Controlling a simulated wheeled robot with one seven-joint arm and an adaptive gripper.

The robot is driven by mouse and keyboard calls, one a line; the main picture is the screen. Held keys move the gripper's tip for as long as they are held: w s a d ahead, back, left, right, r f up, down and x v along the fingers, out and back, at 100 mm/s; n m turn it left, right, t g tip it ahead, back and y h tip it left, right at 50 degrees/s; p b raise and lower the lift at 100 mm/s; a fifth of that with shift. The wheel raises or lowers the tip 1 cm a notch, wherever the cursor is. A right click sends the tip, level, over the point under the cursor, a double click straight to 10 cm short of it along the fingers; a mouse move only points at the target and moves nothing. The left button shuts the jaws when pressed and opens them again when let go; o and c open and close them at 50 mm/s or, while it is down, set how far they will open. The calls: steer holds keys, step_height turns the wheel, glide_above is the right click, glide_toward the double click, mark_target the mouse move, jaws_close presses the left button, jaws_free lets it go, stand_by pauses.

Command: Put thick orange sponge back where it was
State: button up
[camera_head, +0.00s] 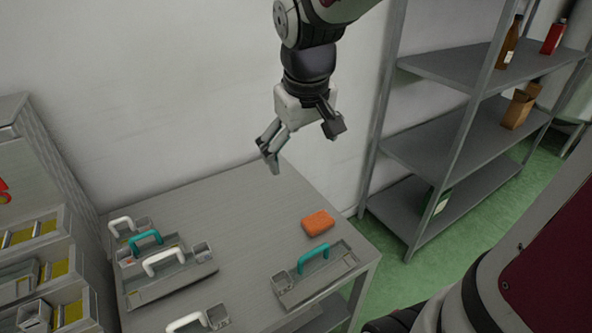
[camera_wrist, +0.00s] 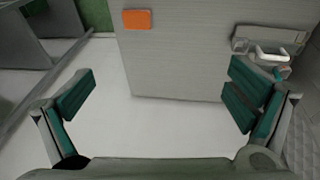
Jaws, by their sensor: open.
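A thick orange sponge (camera_head: 318,223) lies flat on the grey table (camera_head: 247,206), near its right edge. It also shows in the wrist view (camera_wrist: 137,19) at the top, on the table's surface. My gripper (camera_head: 301,148) is open and empty in the air above the back of the table. The sponge is apart from it, below and slightly to the right in the head view. In the wrist view my gripper's fingers (camera_wrist: 158,98) are spread wide with nothing between them.
A tray with a teal handle (camera_head: 313,258) stands just in front of the sponge. Several trays with white and teal handles (camera_head: 163,260) stand at the table's left. A grey metal shelf (camera_head: 436,146) stands to the right, the wall behind. The table's middle is clear.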

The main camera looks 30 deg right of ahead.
steer(key=s+a+r+t, duration=0.1)
steer(key=s+a+r, duration=0.1)
steer(key=s, duration=0.4)
steer(key=s+a+r+t+y, duration=0.1)
steer(key=s+a+r, duration=0.1)
steer(key=s+a, duration=0.2)
steer(key=shift+s+a+r+t, duration=0.15)
steer(key=shift+s+a+t, duration=0.15)
steer(key=shift+s, duration=1.4)
